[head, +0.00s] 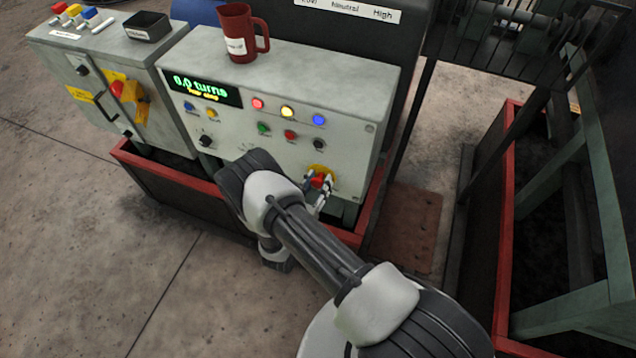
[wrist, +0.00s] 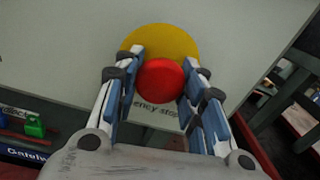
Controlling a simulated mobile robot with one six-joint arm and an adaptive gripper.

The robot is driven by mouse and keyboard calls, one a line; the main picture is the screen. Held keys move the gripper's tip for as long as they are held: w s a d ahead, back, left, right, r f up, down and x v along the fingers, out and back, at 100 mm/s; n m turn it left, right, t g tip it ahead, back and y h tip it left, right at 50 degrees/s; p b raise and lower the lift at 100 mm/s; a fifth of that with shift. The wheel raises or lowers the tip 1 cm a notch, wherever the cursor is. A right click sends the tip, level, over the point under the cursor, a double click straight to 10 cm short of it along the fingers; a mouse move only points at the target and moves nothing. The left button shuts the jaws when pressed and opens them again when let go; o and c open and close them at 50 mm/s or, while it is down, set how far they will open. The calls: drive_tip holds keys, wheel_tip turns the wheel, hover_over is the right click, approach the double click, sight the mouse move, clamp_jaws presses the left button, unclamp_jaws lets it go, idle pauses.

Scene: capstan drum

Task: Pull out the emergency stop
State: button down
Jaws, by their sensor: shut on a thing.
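The emergency stop is a round red button (wrist: 161,80) on a yellow disc (wrist: 160,40) on the front of the grey control panel. In the wrist view a label below it is partly hidden and reads "ency stop". My gripper (wrist: 160,86) has its blue-padded fingers on the left and right sides of the red button, shut on it. In the head view my gripper (head: 320,182) is at the lower right of the panel (head: 285,152), with the yellow disc (head: 321,170) partly showing behind the fingers.
The panel's display (head: 205,90) reads "0.0 turns" with a smaller line below. Several lamps, buttons and knobs sit above and left of my gripper. A red mug (head: 236,35) stands on the panel top. A red-edged frame (head: 505,240) stands at right. The floor in front is clear.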

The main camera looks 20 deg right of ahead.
drive_tip(key=shift+s+a, duration=0.35)
drive_tip(key=shift+s, duration=0.2)
drive_tip(key=c, duration=1)
unclamp_jaws()
drive_tip(key=v, duration=1.2)
drive_tip(key=shift+s, duration=0.1)
drive_tip(key=shift+r, duration=0.1)
